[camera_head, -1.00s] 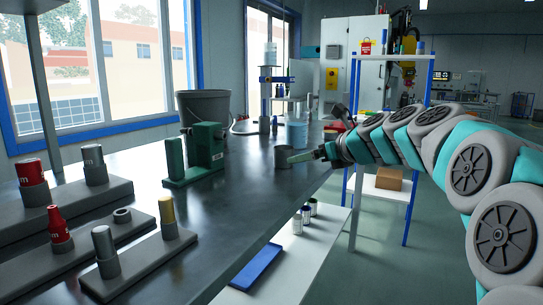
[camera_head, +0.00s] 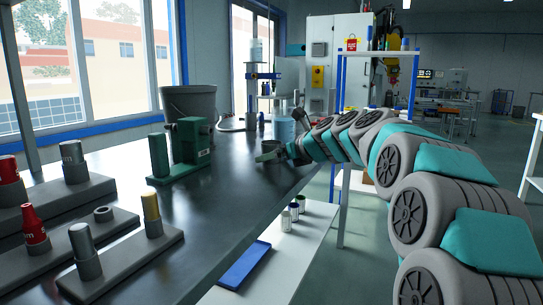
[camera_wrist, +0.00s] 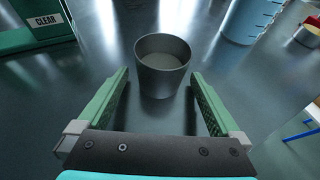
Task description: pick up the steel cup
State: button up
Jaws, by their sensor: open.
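The steel cup (camera_wrist: 162,72) is a dark grey, open-topped cup standing upright on the dark tabletop. In the wrist view it sits just beyond and between the two green fingers of my gripper (camera_wrist: 160,92), which is open and empty. In the head view the cup (camera_head: 270,147) is near the table's right edge, partly hidden by my gripper (camera_head: 272,155) and wrist. I cannot tell there whether the fingers touch it.
A green fixture marked CLEAR (camera_wrist: 42,24) is left of the cup, and a blue container (camera_wrist: 248,18) is to its right. A grey bucket (camera_head: 188,103) stands farther back. Grey racks with cylinders (camera_head: 120,262) are at front left. The tabletop between is clear.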

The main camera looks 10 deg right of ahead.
jog(key=shift+c, duration=0.2)
jog(key=c, duration=1.5)
